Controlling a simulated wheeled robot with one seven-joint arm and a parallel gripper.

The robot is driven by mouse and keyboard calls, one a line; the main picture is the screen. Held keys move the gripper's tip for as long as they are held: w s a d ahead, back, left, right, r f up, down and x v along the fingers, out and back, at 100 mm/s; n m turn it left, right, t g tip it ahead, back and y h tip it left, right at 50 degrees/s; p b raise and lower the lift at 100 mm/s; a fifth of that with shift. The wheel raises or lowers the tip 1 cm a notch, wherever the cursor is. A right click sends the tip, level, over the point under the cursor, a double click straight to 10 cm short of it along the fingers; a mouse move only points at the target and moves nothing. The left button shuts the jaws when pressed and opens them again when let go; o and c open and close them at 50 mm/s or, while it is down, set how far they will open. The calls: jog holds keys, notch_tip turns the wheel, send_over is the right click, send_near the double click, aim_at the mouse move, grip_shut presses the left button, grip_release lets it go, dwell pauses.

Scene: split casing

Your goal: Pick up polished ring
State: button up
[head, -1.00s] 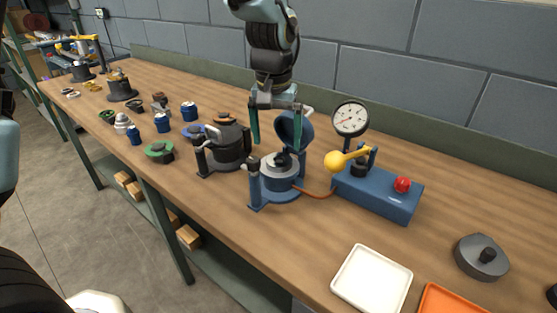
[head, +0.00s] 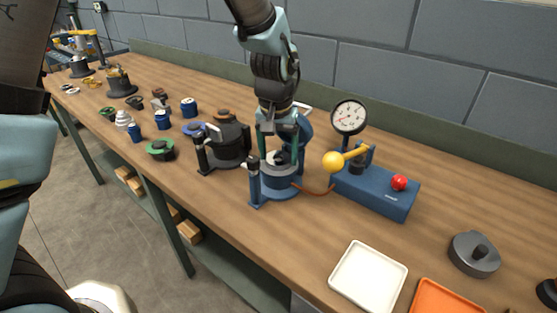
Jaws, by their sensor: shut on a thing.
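A blue casing (head: 279,185) stands on the bench with its blue lid (head: 303,130) tilted up behind. The bright, polished ring (head: 269,169) sits at the top of this casing, around a dark central knob (head: 280,157). My gripper (head: 279,153) reaches down from above into the casing, one green finger on each side of the knob. It is shut on the ring, which still sits in the casing. The fingertips and the far part of the ring are partly hidden.
A dark casing (head: 228,147) stands close on the left. A blue pump box (head: 375,192) with a yellow-knobbed lever (head: 333,162) and a gauge (head: 348,117) stands on the right. A white tray (head: 368,277) and orange tray (head: 447,299) lie in front. Bare bench lies between casing and white tray.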

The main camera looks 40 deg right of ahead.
jog(key=c, duration=0.8)
jog(key=shift+r, duration=0.1)
jog(key=shift+c, duration=0.2)
